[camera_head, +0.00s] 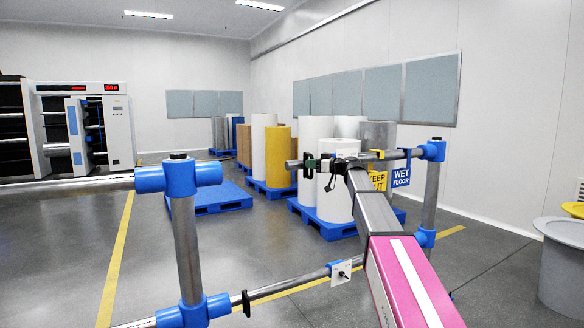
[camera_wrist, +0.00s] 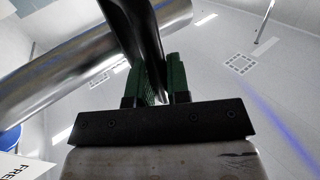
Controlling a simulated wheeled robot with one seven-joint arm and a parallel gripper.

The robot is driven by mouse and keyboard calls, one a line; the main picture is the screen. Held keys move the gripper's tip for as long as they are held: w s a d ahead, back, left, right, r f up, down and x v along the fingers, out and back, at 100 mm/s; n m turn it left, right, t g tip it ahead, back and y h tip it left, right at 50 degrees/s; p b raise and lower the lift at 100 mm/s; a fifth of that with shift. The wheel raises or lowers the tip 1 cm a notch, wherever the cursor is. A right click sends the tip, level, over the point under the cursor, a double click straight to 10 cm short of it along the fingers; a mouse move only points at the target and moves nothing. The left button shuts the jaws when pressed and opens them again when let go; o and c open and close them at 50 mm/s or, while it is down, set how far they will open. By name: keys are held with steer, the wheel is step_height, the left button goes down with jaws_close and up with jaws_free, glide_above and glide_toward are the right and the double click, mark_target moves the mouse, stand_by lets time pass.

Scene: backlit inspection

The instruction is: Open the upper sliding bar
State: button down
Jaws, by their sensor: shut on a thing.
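The upper sliding bar (camera_head: 365,156) is a steel pipe at the right post. Its left end stands apart from the blue fitting (camera_head: 208,173) on the left post, with a gap between. Yellow and blue hanging signs (camera_head: 378,180) are near its right part. My gripper (camera_head: 318,167) is at the bar's left end; its green fingers (camera_wrist: 155,82) are shut on a dark handle (camera_wrist: 140,38) in the wrist view. The bar (camera_wrist: 60,75) passes diagonally behind the handle there. My arm hides part of the bar in the head view.
The lower bar (camera_head: 285,284) spans below, with a white tag (camera_head: 341,272) on it. The right post (camera_head: 430,195) stands beyond my arm. Grey bins (camera_head: 565,262) are at far right. Pallets with rolls (camera_head: 322,223) stand behind the gate.

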steer(key=w+d, duration=0.3)
steer(key=d, duration=0.3)
steer(key=shift+w+d, duration=0.15)
steer(key=shift+w, duration=0.25)
steer(key=c, duration=1.1)
jaws_free()
steer(key=v, duration=1)
steer(key=shift+s+d, duration=0.2)
steer(key=shift+d, duration=0.15)
